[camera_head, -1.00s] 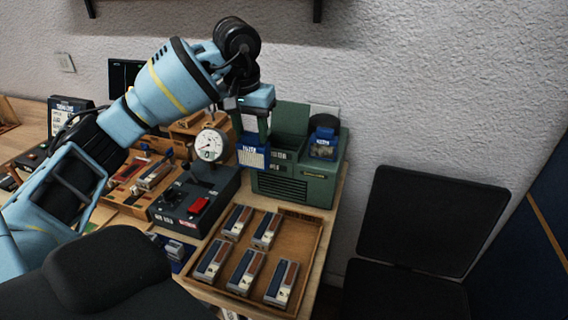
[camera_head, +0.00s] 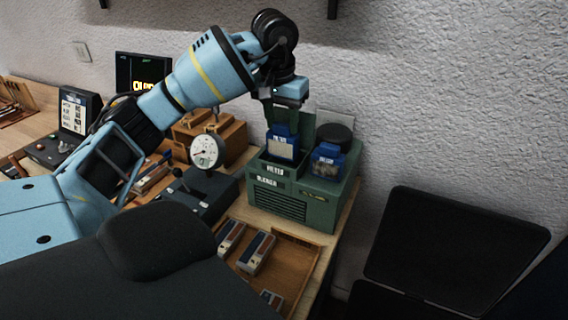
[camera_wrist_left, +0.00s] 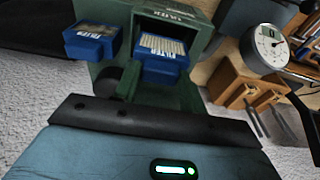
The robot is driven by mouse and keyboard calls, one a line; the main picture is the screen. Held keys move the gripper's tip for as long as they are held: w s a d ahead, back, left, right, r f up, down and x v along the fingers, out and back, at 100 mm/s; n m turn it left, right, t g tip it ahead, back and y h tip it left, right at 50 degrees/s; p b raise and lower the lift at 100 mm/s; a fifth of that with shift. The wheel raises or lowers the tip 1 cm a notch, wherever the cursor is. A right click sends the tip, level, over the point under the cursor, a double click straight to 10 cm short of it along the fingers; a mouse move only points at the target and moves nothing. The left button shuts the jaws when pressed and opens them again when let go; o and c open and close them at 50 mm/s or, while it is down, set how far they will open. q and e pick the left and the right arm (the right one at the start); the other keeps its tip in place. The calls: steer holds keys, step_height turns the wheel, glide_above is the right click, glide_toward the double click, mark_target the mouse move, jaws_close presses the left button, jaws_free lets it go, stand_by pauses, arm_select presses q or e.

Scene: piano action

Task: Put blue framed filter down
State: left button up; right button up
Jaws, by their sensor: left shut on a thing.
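My left gripper (camera_head: 288,122) is shut on a blue framed filter (camera_head: 283,150) with a pale label. It holds the filter upright at the open bay of the green machine (camera_head: 295,206), left of a second blue filter (camera_head: 328,160) on the machine's right part. In the left wrist view the held filter (camera_wrist_left: 164,66) shows a pale pleated face and sits at the mouth of the green bay (camera_wrist_left: 195,45). The second filter (camera_wrist_left: 90,42) is beside it. Whether the held filter touches the bay floor is hidden. My right gripper is not in view.
A round dial gauge (camera_head: 206,151) stands close left of the machine, above a dark box with a lever. A wooden tray (camera_head: 290,262) with small blocks lies in front. A black cylinder (camera_head: 334,136) rises behind the second filter.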

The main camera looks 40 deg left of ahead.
mark_target(282, 152)
arm_select(q)
steer(key=shift+w+f, duration=0.1)
steer(key=shift+f, duration=4.25)
steer(key=shift+f, duration=0.2)
steer(key=o, duration=0.8)
steer(key=r, duration=0.4)
steer(key=s+r, duration=0.1)
steer(key=r, duration=0.7)
steer(key=shift+s+d+r, duration=0.15)
steer(key=shift+s+d, duration=0.1)
steer(key=shift+s, duration=0.1)
